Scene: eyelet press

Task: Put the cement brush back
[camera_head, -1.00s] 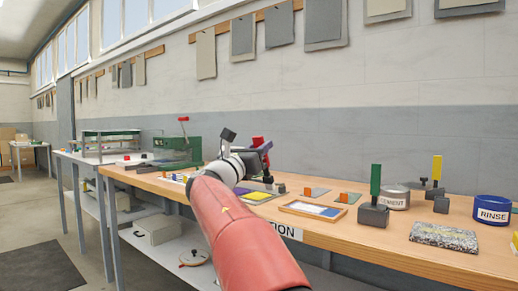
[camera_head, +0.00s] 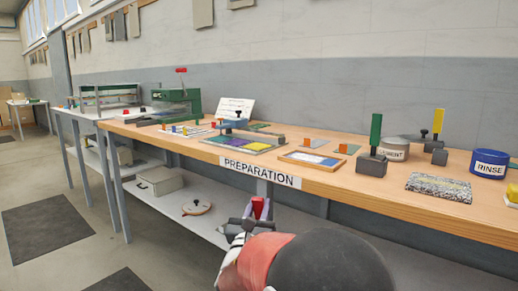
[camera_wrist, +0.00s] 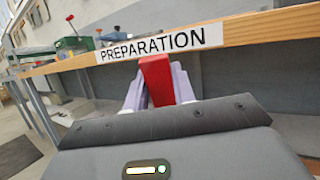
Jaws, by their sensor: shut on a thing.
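My gripper (camera_head: 256,212) is shut on a red block-shaped handle (camera_wrist: 157,80), in front of the bench and below its top edge. The handle stands upright between the pale fingers in the wrist view; its far end is hidden, so I cannot tell whether bristles are on it. The grey cement can (camera_head: 393,149) stands on the right part of the bench. A green handle (camera_head: 376,131) stands upright in a dark grey block (camera_head: 371,165) beside it.
The wooden bench (camera_head: 330,185) has a front edge with a PREPARATION sign (camera_head: 260,173) above my gripper. A blue rinse tub (camera_head: 489,164), a speckled slab (camera_head: 438,188) and a framed tray (camera_head: 312,160) stand on it. A lower shelf (camera_head: 205,215) lies under the bench.

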